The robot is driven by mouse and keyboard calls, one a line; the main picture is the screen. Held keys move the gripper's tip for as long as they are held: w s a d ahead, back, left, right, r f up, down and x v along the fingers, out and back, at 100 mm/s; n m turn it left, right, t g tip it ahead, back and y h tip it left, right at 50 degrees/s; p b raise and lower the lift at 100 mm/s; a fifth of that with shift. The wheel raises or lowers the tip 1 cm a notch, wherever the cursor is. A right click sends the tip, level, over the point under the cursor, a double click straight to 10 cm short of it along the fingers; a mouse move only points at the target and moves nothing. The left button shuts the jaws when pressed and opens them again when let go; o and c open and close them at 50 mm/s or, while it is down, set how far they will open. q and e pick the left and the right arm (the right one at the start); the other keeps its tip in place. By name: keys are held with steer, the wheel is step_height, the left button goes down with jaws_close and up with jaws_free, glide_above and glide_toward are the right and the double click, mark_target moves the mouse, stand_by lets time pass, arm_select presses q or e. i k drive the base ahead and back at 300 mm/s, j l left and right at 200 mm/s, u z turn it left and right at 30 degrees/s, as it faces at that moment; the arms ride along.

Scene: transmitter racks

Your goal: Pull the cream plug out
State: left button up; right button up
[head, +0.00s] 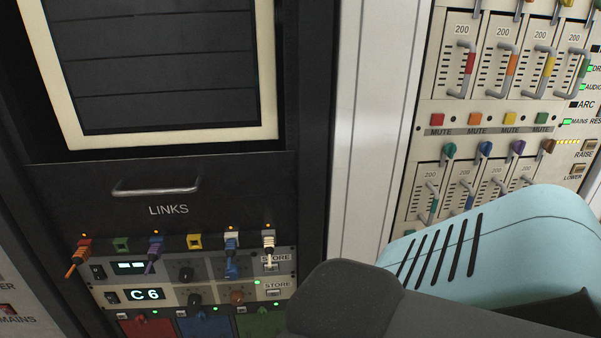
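The cream plug (269,250) hangs down from the rightmost socket of the row under the word LINKS, and its upper end sits in that pale socket. To its left, a blue plug (231,263) sits in a white socket (231,236). A purple plug (153,256) and an orange plug (76,260) hang from sockets further left. Neither gripper shows in the head view. A large teal and dark grey arm part of mine fills the lower right, and its gripper end cannot be seen.
The green socket (121,244) and yellow socket (194,241) hold no plug. A metal handle (155,188) sticks out above the row. Knobs and a C6 display (147,294) lie just below. A fader panel (489,120) stands at the right.

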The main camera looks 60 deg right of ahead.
mark_target(269, 242)
steer(key=z, duration=1.65)
steer(key=j+z, duration=0.25)
steer(key=z, duration=0.2)
steer(key=j+z, duration=0.6)
steer(key=j, duration=0.2)
steer(key=k+j+z, duration=0.15)
steer(key=j, duration=0.25)
steer(key=k+j, duration=0.1)
steer(key=j, duration=0.45)
steer(key=k+j, duration=0.1)
steer(key=j, duration=0.45)
steer(key=z, duration=0.05)
